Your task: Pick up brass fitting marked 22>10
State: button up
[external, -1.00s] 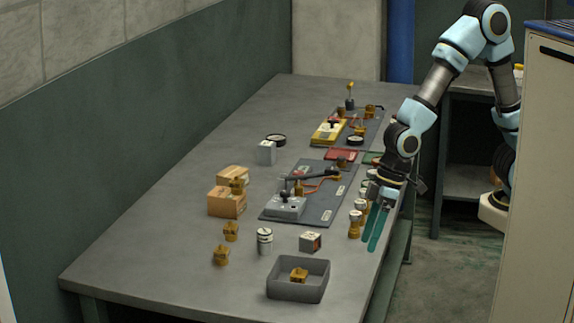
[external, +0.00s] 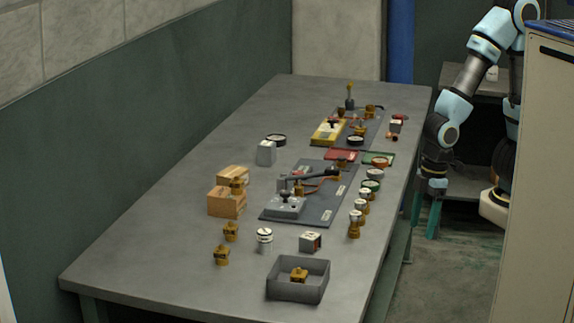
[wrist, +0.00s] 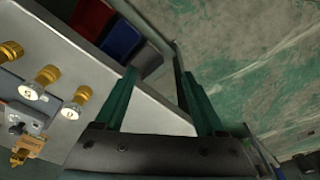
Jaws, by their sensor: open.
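Several brass fittings are in view, but I cannot read 22>10 on any of them. In the external view two stand at the front left, an upper one (external: 231,232) and a lower one (external: 221,256). Another fitting (external: 299,274) lies in the grey tray (external: 284,291), and one (external: 237,186) is by the cardboard boxes. A row of white-topped brass fittings (external: 354,229) stands along the right edge; some show in the wrist view (wrist: 47,75). My gripper (external: 424,230) is open and empty, pointing down beyond the table's right edge. Its teal fingers (wrist: 158,79) show apart in the wrist view.
The table (external: 150,272) has free room at its front left. A dark panel with a lever device (external: 288,206) lies mid-table, with cardboard boxes (external: 226,203) left of it. A white-topped cylinder (external: 264,240) and small box (external: 310,242) stand near the tray. A cabinet (external: 548,180) is at right.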

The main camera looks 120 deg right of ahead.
dwell(0.5)
notch_tip(320, 180, up, 10)
jog(key=r, duration=0.1)
jog(key=w+d+f+m+y+b, duration=0.1)
jog(key=w+f+m, duration=0.1)
jog(key=w+m, duration=0.35)
jog(key=w+d+f+m+y, duration=0.1)
jog(key=w+d+f+m, duration=0.15)
jog(key=w, duration=0.65)
notch_tip(320, 180, up, 4)
jog(key=m+t+y+b, duration=0.2)
jog(key=m+t+y, duration=0.55)
jog(key=m, duration=1.35)
send_over(229, 225)
jog(key=s+d, duration=0.3)
jog(key=s, duration=0.1)
jog(key=t+h, duration=0.3)
jog(key=shift+y, duration=0.25)
jog(key=f, duration=0.4)
jog(key=a+f+p, duration=0.1)
jog(key=f, duration=0.8)
jog(key=shift+w+a+f+p, duration=0.15)
jog(key=shift+w+f+p, duration=0.1)
jog(key=shift+w+p, duration=0.05)
jog(key=p+x, duration=0.1)
jog(key=x, duration=0.5)
jog(key=shift+w+a+f+p, duration=0.1)
jog(key=shift+w+f+p, duration=0.1)
jog(key=shift+f+p, duration=0.1)
